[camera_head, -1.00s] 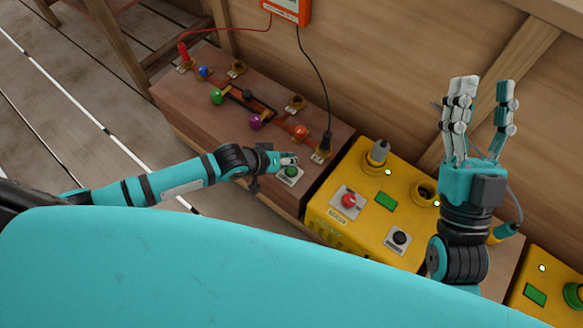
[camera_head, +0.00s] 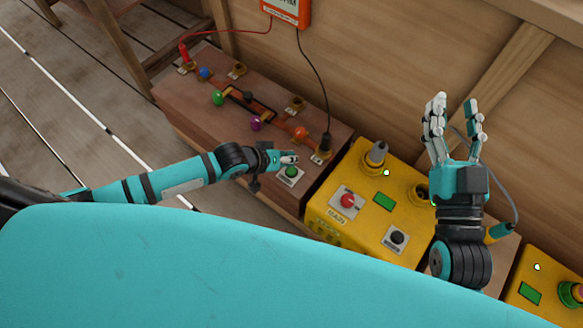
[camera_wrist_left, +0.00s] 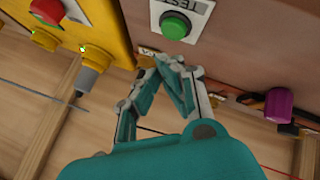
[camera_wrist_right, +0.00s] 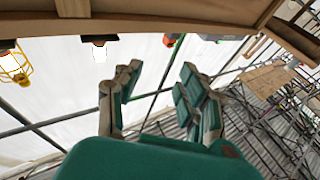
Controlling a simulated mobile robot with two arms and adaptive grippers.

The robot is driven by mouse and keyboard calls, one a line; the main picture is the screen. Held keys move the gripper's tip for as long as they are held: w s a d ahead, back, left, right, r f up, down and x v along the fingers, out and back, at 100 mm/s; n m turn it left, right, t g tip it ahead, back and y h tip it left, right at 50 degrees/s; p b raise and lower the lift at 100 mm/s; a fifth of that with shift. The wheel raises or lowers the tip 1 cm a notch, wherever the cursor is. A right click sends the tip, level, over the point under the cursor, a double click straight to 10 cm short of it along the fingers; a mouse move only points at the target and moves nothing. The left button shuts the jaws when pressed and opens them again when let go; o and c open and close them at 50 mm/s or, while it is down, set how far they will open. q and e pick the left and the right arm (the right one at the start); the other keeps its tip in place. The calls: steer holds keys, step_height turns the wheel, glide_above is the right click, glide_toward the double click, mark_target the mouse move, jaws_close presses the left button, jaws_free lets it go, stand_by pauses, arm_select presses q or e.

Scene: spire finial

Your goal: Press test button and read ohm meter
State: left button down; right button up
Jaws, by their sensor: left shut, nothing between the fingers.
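The green test button (camera_head: 291,171) sits on a white plate at the front right of the wooden box. In the left wrist view the button (camera_wrist_left: 175,25) shows beside the partly visible word TEST. My left gripper (camera_head: 291,159) is shut and empty, its fingertips close beside the button; I cannot tell whether they touch it. The orange meter (camera_head: 287,9) is cut off at the top edge, and its reading is not legible. My right gripper (camera_head: 456,100) is raised, open and empty, above and right of the yellow box.
The wooden box (camera_head: 180,116) carries coloured knobs, terminals and a slide bar. Red and black leads run from it to the meter. A yellow box (camera_head: 330,229) with red and black buttons stands to its right. Another yellow box (camera_head: 553,305) is at the lower right.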

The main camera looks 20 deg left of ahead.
mark_target(290, 169)
arm_select(q)
steer(key=shift+r+p, duration=0.85)
steer(key=shift+p, duration=0.05)
steer(key=shift+r, duration=0.15)
steer(key=shift+r+p, duration=0.7)
steer(key=shift+p, duration=0.3)
steer(key=shift+r, duration=0.1)
arm_select(e)
steer(key=s+d+f+g+h, duration=0.1)
steer(key=s+d+f+g, duration=0.1)
steer(key=f+g, duration=0.3)
steer(key=s+d+f+g+h, duration=0.2)
steer(key=f+g, duration=0.4)
steer(key=f, duration=0.5)
steer(key=shift+s, duration=0.8)
arm_select(q)
steer(key=shift+d, duration=0.1)
arm_select(e)
steer(key=shift+a, duration=0.1)
